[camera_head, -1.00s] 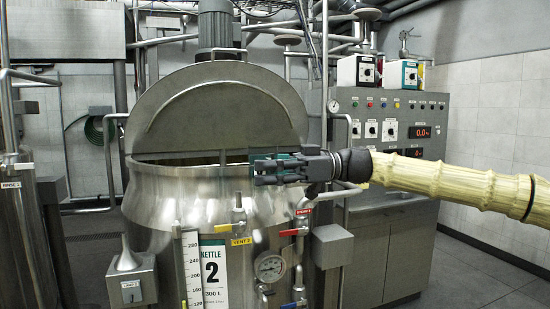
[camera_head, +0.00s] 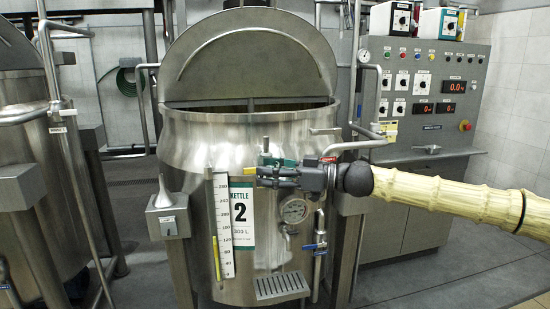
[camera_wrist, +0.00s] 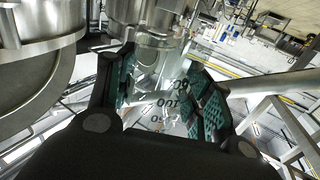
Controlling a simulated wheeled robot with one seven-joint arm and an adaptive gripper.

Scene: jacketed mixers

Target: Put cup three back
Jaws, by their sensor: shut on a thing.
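My gripper (camera_head: 262,177) is in front of the upper body of kettle 2 (camera_head: 190,150), below its rim and near its valves, in the head view. In the wrist view, my gripper (camera_wrist: 160,92) has its green-padded fingers on either side of a clear cup (camera_wrist: 166,103) with dark printed graduation numbers, and is shut on it. I cannot make out the see-through cup in the head view. No mark showing which cup it is can be read.
The kettle's half lid (camera_head: 250,62) stands raised. A dial gauge (camera_head: 293,210), a level scale (camera_head: 222,225) and a grated tray (camera_head: 282,287) are on its front. A small box (camera_head: 167,213) stands left of it. The control cabinet (camera_head: 425,90) is at right, with open floor before it.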

